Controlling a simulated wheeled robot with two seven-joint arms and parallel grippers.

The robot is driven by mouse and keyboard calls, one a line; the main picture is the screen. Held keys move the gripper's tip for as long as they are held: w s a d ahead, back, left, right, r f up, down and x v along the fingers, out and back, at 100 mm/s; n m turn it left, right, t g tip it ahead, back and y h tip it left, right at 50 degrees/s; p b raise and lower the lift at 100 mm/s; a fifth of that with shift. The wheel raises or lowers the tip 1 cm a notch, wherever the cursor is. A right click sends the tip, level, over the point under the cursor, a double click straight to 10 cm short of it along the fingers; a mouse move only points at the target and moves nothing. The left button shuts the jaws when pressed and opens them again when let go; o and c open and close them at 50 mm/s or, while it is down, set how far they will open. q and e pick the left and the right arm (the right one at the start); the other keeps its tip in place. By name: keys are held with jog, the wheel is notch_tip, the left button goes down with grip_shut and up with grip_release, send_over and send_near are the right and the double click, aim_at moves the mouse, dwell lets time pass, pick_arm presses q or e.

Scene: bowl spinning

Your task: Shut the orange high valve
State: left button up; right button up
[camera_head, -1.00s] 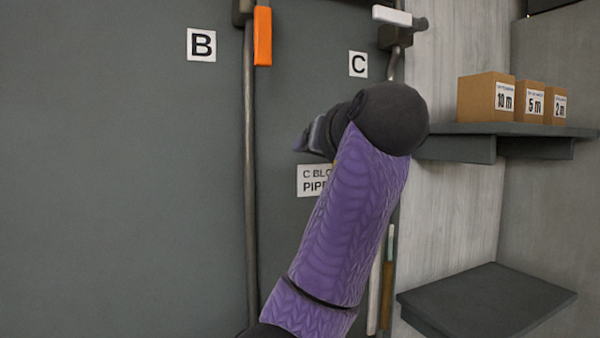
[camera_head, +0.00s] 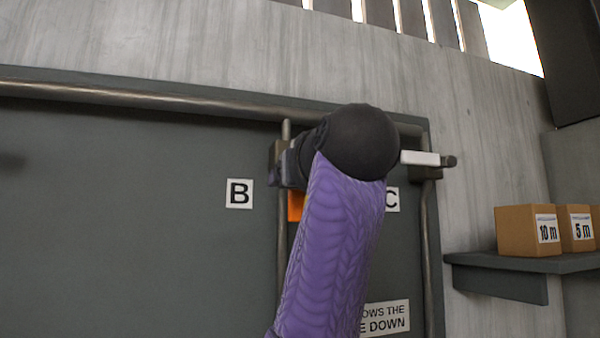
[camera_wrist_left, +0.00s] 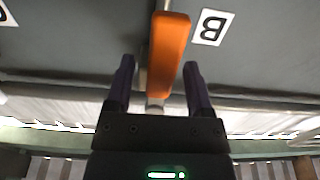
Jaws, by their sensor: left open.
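The orange high valve lever (camera_head: 295,206) hangs down along the vertical pipe just right of the B label, mostly hidden behind my left arm in the head view. In the wrist view the lever (camera_wrist_left: 170,50) is large, and its lower part in that picture lies between the two fingers. My left gripper (camera_wrist_left: 158,64) is open, with one dark finger on each side of the lever and a visible gap to each. In the head view my arm's black joint hides most of that gripper. My right gripper is not in view.
A white lever (camera_head: 420,158) sits on another pipe to the right, by the partly hidden C label (camera_head: 392,199). A horizontal pipe (camera_head: 150,98) runs above. A shelf (camera_head: 520,262) with boxes (camera_head: 528,230) stands at right. The panel left of B is clear.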

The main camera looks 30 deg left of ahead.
pick_arm(q)
grip_shut()
dwell(1.4)
